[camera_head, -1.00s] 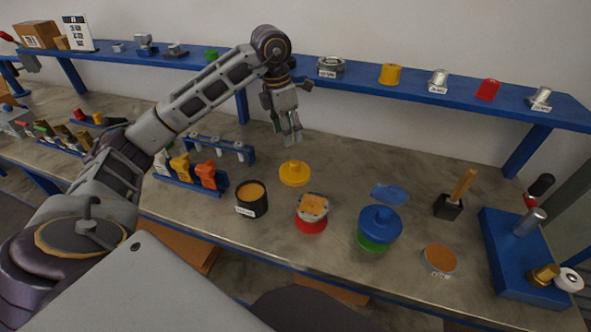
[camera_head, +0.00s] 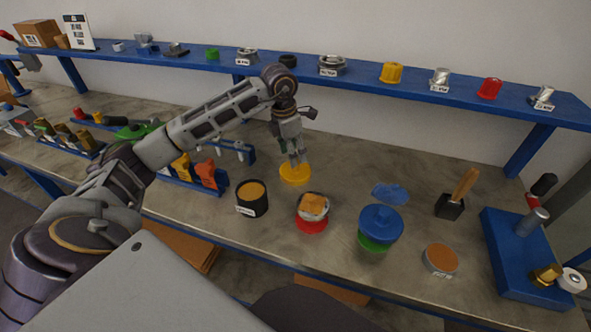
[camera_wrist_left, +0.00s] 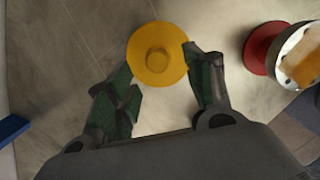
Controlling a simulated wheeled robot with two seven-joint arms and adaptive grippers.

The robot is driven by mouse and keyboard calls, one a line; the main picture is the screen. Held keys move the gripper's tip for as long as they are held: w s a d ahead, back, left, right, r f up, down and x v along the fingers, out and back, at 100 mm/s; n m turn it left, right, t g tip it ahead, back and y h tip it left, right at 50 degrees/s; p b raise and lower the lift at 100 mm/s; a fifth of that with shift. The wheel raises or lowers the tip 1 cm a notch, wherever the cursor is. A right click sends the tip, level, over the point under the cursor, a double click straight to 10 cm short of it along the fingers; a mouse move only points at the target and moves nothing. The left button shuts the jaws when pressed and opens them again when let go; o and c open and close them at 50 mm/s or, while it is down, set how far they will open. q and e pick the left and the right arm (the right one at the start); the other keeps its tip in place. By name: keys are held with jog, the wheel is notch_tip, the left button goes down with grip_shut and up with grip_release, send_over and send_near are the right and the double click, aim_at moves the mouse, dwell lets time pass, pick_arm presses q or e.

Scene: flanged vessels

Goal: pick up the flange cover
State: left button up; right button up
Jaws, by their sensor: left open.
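The flange cover looks to be the yellow round disc with a raised centre knob (camera_head: 296,176), lying flat on the bench. In the left wrist view the yellow cover (camera_wrist_left: 157,54) sits at the top middle, between and just beyond the fingertips. My left gripper (camera_head: 293,160) points down at the cover, its fingers partly hiding the cover's back edge. In the wrist view the left gripper (camera_wrist_left: 158,75) is open, with one finger on each side and nothing held. I cannot tell whether the right-hand finger touches the rim. My right gripper is not in view.
A red flanged vessel with an orange-brown top (camera_head: 313,212) stands close to the right. A black pot (camera_head: 252,200) is in front, and a blue-topped green vessel (camera_head: 380,225) farther right. The blue shelf (camera_head: 360,77) runs behind.

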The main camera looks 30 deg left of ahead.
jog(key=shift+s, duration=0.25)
pick_arm(q)
jog(key=shift+w+d+f, duration=0.1)
jog(key=shift+w+f, duration=0.15)
jog(key=shift+f, duration=0.75)
jog(key=shift+w+d+f, duration=0.1)
jog(key=shift+w+f, duration=0.15)
jog(key=shift+f, duration=1.25)
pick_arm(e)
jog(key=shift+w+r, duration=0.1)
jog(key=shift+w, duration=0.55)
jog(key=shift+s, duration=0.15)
